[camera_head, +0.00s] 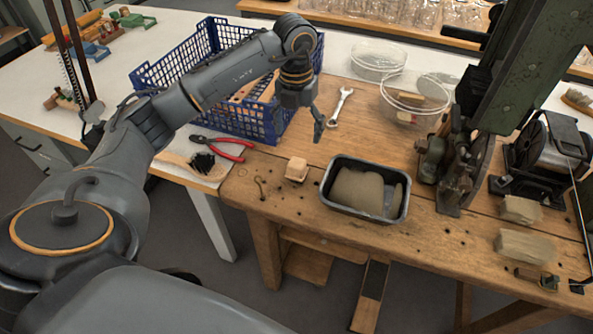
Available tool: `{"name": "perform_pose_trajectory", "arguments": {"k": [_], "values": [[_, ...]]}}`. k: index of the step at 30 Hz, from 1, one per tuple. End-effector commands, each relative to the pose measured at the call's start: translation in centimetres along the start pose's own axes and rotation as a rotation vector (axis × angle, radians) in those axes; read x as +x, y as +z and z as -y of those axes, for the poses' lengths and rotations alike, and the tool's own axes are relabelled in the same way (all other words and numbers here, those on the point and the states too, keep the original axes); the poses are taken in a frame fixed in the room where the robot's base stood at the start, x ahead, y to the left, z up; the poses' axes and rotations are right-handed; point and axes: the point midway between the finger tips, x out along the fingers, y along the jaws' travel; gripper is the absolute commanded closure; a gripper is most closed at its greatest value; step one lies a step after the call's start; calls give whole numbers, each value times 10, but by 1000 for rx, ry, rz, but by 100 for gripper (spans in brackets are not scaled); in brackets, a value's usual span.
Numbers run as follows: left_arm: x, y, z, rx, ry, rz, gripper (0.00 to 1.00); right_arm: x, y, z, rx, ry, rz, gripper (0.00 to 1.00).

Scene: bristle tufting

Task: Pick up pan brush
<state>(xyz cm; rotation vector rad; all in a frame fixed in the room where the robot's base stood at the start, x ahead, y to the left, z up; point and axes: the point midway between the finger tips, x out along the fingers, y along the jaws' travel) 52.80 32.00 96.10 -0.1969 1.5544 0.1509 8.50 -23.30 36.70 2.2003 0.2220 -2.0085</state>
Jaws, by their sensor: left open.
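My left gripper (304,120) hangs open and empty above the wooden workbench, in front of the blue crate. A small pale wooden block (296,169) stands on the bench below and a little in front of it; I cannot tell whether it has bristles. A dark tuft of bristles (203,162) lies by a brown wooden piece at the left end of the bench, beside red-handled pliers (228,147). I cannot tell for sure which of these is the pan brush. My right gripper does not show.
A black tray (328,187) with sandy material stands right of the block. A blue crate (160,76), a wrench (340,106) and clear dishes (379,58) are behind. A tall green machine (515,75) blocks the right side. The front left bench is mostly clear.

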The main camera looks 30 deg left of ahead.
Motion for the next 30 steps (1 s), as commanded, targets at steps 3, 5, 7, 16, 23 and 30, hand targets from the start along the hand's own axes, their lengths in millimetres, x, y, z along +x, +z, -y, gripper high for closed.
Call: {"name": "perform_pose_trajectory", "arguments": {"k": [3,5,7,16,23,30], "values": [[8,0,-10,-18,35,-8,25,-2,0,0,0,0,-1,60],[19,-1,-10,-18,37,-11,25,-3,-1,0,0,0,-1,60],[33,-2,-10,-18,35,-13,25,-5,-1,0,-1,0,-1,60],[79,-1,-10,-15,31,-8,25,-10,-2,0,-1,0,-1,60],[98,-2,-9,-14,31,-11,25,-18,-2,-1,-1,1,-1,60],[131,-1,-7,-13,30,-8,25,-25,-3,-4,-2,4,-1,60]]}}
